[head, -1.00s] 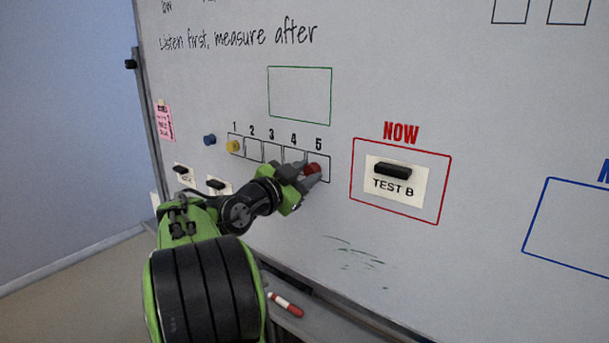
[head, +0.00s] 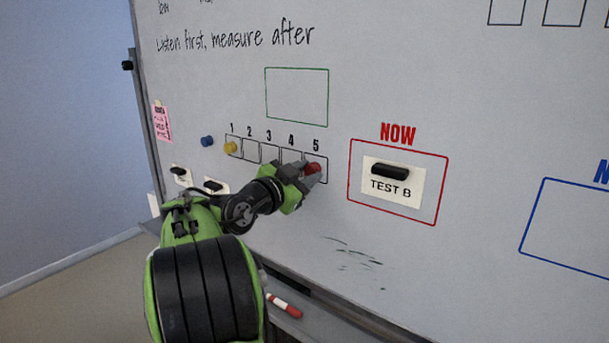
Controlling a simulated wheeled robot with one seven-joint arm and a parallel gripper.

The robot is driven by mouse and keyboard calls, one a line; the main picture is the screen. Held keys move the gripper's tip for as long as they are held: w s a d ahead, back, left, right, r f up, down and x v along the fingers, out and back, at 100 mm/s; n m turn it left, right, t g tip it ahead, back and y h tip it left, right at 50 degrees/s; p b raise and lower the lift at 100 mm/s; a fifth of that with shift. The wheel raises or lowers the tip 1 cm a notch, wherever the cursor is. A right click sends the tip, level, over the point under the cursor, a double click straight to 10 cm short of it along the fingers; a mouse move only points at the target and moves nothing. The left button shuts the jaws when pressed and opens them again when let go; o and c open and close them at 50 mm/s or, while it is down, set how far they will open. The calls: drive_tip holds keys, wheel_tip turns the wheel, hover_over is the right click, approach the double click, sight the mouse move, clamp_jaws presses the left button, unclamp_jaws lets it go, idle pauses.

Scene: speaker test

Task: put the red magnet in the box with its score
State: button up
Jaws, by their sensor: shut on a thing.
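The red magnet (head: 313,168) is at the box under the number 5 (head: 317,146), at the right end of a row of numbered boxes on the whiteboard. My gripper (head: 309,173) is shut on the red magnet, with its fingers on either side of it. I cannot tell whether the magnet touches the board. A yellow magnet (head: 231,147) sits in the box under 1. The boxes 2 and 3 look empty; the lower parts of boxes 4 and 5 are partly hidden by my gripper.
A blue magnet (head: 207,141) is on the board left of the row. A TEST B card (head: 393,187) with a black magnet (head: 390,170) is in the red NOW frame to the right. A red-and-white marker (head: 284,306) lies on the tray below. The green frame (head: 297,96) above is empty.

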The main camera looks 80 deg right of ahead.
drive_tip(key=o, duration=1.4)
drive_tip(key=shift+w+a+f+b, duration=0.1)
drive_tip(key=shift+w+a+b, duration=0.2)
drive_tip(key=shift+a+b, duration=0.25)
drive_tip(key=b+v, duration=0.3)
drive_tip(key=v, duration=0.2)
drive_tip(key=shift+w+a, duration=0.15)
drive_tip(key=shift+a, duration=0.25)
